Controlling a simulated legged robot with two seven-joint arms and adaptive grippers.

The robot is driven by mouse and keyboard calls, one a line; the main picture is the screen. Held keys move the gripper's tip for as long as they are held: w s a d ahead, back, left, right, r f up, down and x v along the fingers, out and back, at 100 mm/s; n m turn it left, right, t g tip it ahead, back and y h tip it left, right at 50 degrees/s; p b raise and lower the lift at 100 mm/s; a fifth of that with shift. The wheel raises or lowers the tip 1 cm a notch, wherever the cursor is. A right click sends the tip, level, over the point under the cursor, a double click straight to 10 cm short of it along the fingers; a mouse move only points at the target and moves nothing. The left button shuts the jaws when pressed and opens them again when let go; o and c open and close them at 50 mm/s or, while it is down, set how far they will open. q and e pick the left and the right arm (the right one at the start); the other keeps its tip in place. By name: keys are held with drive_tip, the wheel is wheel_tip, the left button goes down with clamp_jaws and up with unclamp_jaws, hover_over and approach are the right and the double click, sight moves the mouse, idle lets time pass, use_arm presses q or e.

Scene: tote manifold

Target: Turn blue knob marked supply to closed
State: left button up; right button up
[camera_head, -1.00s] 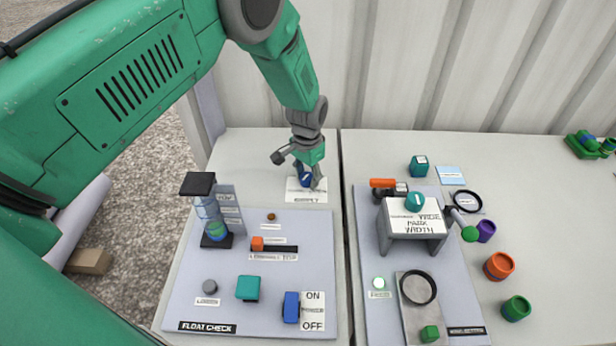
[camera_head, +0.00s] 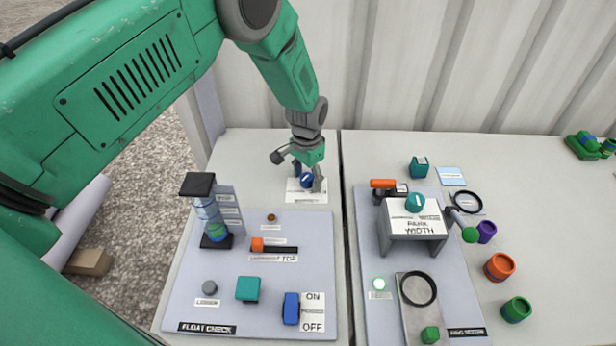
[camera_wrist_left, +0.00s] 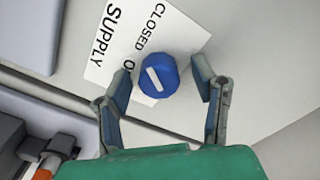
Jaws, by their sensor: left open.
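The blue supply knob (camera_head: 307,181) sits on a white label card (camera_head: 307,196) at the back of the left table. In the left wrist view the blue knob (camera_wrist_left: 158,76) has a white bar on its top, slanting between the fingers. The card (camera_wrist_left: 130,40) there reads SUPPLY and CLOSED, with another word mostly hidden by the knob. My left gripper (camera_head: 304,182) is over the knob; in the wrist view its open fingers (camera_wrist_left: 162,82) stand on either side of the knob, with gaps. My right gripper is not in view.
A grey float check panel (camera_head: 190,300) with a clear cylinder (camera_head: 212,215), a teal block (camera_head: 248,289) and a blue switch (camera_head: 291,308) lies in front. A gap separates it from the right table, which holds a stand (camera_head: 413,228) and several colored rings.

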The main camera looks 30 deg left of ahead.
sight(308, 176)
use_arm(q)
wheel_tip(308, 176, up, 12)
idle(0.5)
drive_tip(key=shift+f, duration=0.1)
